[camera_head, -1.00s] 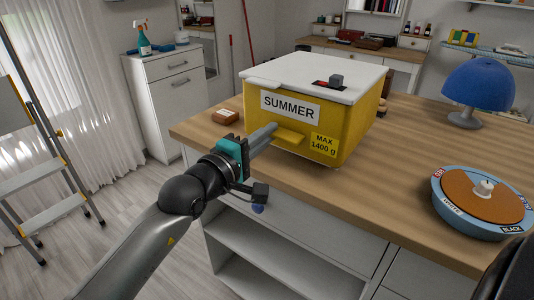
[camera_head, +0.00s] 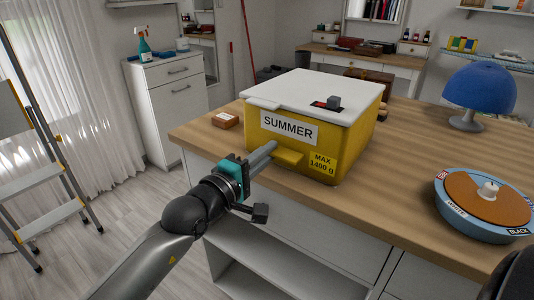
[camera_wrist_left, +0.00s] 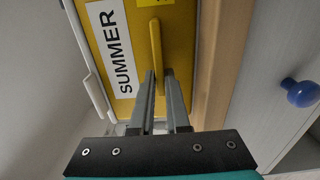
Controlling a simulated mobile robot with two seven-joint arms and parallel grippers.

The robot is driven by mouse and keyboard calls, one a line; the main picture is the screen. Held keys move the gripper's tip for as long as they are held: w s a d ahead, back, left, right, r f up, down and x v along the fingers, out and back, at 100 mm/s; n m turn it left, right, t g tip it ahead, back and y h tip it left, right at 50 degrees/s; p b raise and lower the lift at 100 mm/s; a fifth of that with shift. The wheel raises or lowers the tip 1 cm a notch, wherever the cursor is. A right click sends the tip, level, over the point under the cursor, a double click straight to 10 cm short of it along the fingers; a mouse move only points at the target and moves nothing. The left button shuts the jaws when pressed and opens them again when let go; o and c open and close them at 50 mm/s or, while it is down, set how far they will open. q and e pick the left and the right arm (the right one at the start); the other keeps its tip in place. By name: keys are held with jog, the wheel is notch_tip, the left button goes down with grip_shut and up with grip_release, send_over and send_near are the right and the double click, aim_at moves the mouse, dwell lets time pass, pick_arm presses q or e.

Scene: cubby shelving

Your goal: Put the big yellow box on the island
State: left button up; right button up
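The big yellow box (camera_head: 265,148) has a white lid and labels reading SUMMER and MAX 1400 g. It is upright over the wooden top of the island (camera_head: 400,205), near the front-left corner. It looks to be on the top or very close above it; I cannot tell which. My left gripper (camera_head: 273,150) is at the yellow tab on the box's front. In the left wrist view the fingers (camera_wrist_left: 160,85) close around the end of this tab (camera_wrist_left: 155,50). My right gripper is not in view.
A small brown box (camera_head: 224,121) lies left of the yellow box. A stepladder (camera_head: 45,150) and white cabinet (camera_head: 168,100) are at the left. Bare wood lies in front of the yellow box.

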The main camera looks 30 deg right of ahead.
pick_arm(q)
jog(key=o, duration=0.4)
jog(key=shift+r, duration=0.15)
jog(key=shift+s+a, duration=0.1)
jog(key=shift+a, duration=0.15)
jog(key=p+v, duration=0.3)
jog(key=v, duration=0.8)
jog(key=shift+s+a, duration=0.15)
jog(key=shift+a, duration=0.05)
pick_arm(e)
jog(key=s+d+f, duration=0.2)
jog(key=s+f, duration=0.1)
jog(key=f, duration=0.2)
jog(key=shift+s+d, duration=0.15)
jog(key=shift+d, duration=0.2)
